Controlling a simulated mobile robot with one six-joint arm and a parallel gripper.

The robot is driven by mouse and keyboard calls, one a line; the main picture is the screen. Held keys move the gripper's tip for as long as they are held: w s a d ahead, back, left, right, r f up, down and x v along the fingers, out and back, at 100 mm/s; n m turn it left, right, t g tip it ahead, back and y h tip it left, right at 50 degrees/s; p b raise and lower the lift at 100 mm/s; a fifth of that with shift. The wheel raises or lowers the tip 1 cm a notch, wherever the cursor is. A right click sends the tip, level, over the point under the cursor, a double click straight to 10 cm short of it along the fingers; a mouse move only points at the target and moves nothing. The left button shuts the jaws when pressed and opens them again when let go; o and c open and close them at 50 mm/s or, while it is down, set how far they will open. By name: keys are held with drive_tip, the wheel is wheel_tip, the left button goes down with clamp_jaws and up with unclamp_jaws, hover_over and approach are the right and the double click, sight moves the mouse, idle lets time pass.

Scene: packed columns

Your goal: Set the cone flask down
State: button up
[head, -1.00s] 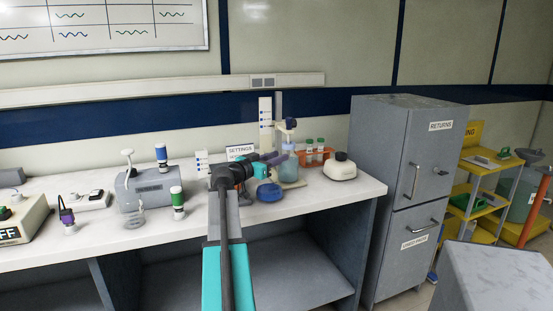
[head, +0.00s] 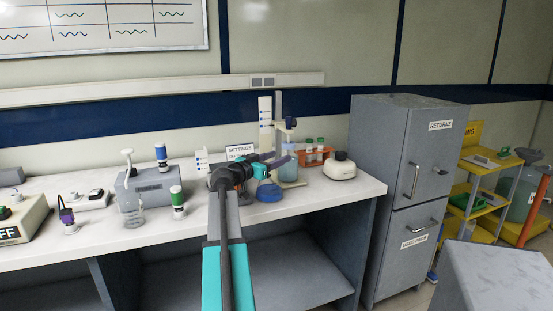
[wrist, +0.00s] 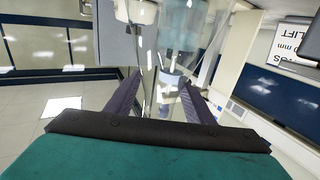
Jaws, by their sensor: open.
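The cone flask (head: 270,192), clear glass with blue liquid in its base, stands upright on the white bench, right of the middle in the head view. My gripper (head: 287,160) reaches across above and behind its base, with purple fingers pointing right; my wrist hides part of its upper glass. In the wrist view my gripper (wrist: 162,82) has its two fingers spread apart. Clear glass shows between and beyond them, but I cannot tell which vessel each part belongs to.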

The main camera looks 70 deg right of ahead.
drive_tip(key=b+v, duration=0.1)
drive_tip(key=v, duration=1.1)
drive_tip(key=shift+r, duration=0.2)
idle(0.5)
